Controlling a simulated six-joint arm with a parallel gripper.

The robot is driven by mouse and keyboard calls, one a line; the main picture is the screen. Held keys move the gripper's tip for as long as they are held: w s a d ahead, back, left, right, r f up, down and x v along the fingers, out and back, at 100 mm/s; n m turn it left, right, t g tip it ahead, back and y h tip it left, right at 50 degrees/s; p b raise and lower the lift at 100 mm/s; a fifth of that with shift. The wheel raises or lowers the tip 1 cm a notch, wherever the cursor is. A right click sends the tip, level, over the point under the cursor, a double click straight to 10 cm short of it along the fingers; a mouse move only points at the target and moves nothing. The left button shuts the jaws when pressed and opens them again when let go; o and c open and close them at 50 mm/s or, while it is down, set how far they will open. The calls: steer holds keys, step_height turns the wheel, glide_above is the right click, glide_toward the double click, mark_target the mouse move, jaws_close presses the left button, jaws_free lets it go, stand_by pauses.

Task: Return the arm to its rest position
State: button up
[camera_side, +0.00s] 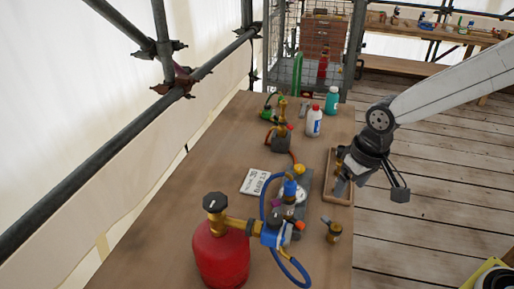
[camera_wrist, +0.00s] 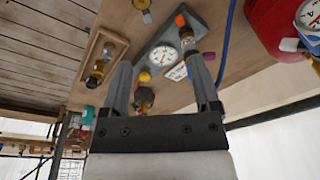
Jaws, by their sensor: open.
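My gripper (camera_side: 370,190) hangs beside the right edge of the wooden bench (camera_side: 215,140), close to the wooden tray (camera_side: 349,198). Its two fingers are spread apart. In the wrist view my gripper (camera_wrist: 160,75) is open, with nothing held between the fingers. Beyond the fingers the wrist view shows a grey plate (camera_wrist: 213,22) with a round gauge (camera_wrist: 160,56). The tray (camera_wrist: 112,37) with brass fittings lies left of the plate there. In the side view my gripper partly hides the tray.
A red gas cylinder (camera_side: 220,256) with a blue hose (camera_side: 290,272) stands at the bench's near end. A small brass valve (camera_side: 333,232) stands near the right edge. A white bottle (camera_side: 314,122) and a teal bottle (camera_side: 332,100) stand farther back. Open plank floor (camera_side: 440,215) lies right of the bench.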

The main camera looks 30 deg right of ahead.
steer(key=s+d+f, duration=0.3)
steer(key=s+d, duration=0.2)
steer(key=d, duration=0.2)
steer(key=shift+d+f+t, duration=0.4)
